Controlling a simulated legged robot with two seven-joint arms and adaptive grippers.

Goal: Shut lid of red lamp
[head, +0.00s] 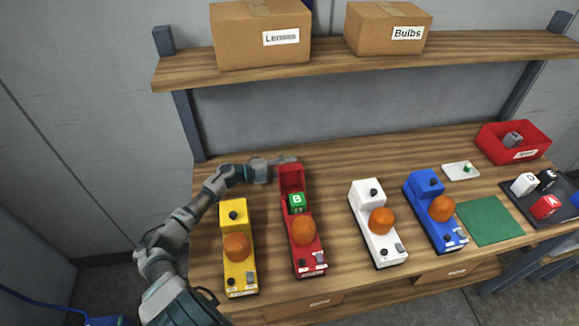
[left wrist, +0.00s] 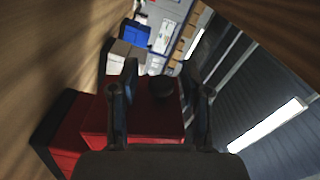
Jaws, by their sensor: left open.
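The red lamp (head: 307,258) stands on the workbench with its orange dome facing up. Its red lid (head: 290,176) is raised at the far end, and a green block marked B (head: 297,202) shows in the open compartment. My left gripper (head: 288,160) is at the top edge of the raised lid, reaching in from the left. In the left wrist view my left gripper (left wrist: 163,105) is open, with red lid surface (left wrist: 145,122) and a black knob (left wrist: 163,88) showing between its fingers. I cannot tell whether the fingers touch the lid. My right gripper is not in view.
A yellow lamp (head: 238,270) stands to the left, near my left arm. White (head: 366,210) and blue (head: 424,192) lamps stand to the right, their lids down. A shelf (head: 340,65) with boxes hangs above. A green mat (head: 489,220) and red bin (head: 490,143) lie farther right.

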